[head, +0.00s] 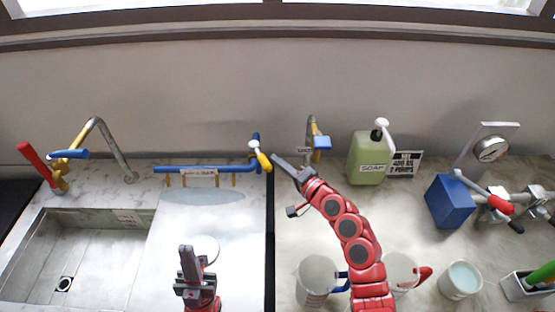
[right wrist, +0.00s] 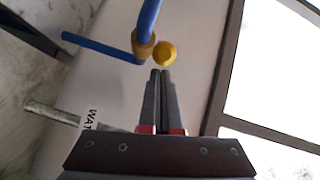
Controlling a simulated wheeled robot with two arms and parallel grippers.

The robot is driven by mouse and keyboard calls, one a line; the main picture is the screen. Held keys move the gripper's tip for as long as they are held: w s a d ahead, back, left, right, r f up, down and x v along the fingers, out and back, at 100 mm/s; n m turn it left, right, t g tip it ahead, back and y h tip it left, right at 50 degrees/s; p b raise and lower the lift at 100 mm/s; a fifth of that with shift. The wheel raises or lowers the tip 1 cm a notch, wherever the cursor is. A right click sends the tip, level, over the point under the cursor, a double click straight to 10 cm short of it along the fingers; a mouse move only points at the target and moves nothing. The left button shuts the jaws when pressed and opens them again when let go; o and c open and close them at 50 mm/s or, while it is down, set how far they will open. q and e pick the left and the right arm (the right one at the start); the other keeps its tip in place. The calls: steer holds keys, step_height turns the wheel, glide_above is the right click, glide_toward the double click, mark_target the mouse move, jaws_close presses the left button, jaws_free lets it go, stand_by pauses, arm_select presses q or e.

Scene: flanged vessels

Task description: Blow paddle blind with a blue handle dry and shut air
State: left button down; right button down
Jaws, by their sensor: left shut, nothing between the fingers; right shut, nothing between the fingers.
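A blue air pipe (head: 205,169) with a label and several yellow nozzles runs along the back. At its right end is a valve with a yellow lever (head: 263,160) and a white knob. My right gripper (head: 280,164) is shut and empty beside this lever. In the right wrist view, its closed fingertips (right wrist: 160,73) are just short of a round yellow end (right wrist: 165,53) by the blue pipe (right wrist: 149,18). My left gripper (head: 188,250) is shut and empty above the front counter. A pale round disc (head: 208,243) shows partly behind it; I cannot tell whether this is the paddle blind. No blue blind handle shows clearly.
A sink (head: 75,260) and tap (head: 100,135) are at left. A green soap bottle (head: 367,160), blue block (head: 449,202) and gauge (head: 491,149) stand at right. Jugs (head: 316,280) and a cup (head: 461,280) stand in front. A dark strip (head: 270,240) divides the counter.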

steer(key=shift+s+a, duration=0.7)
steer(key=shift+a, duration=0.25)
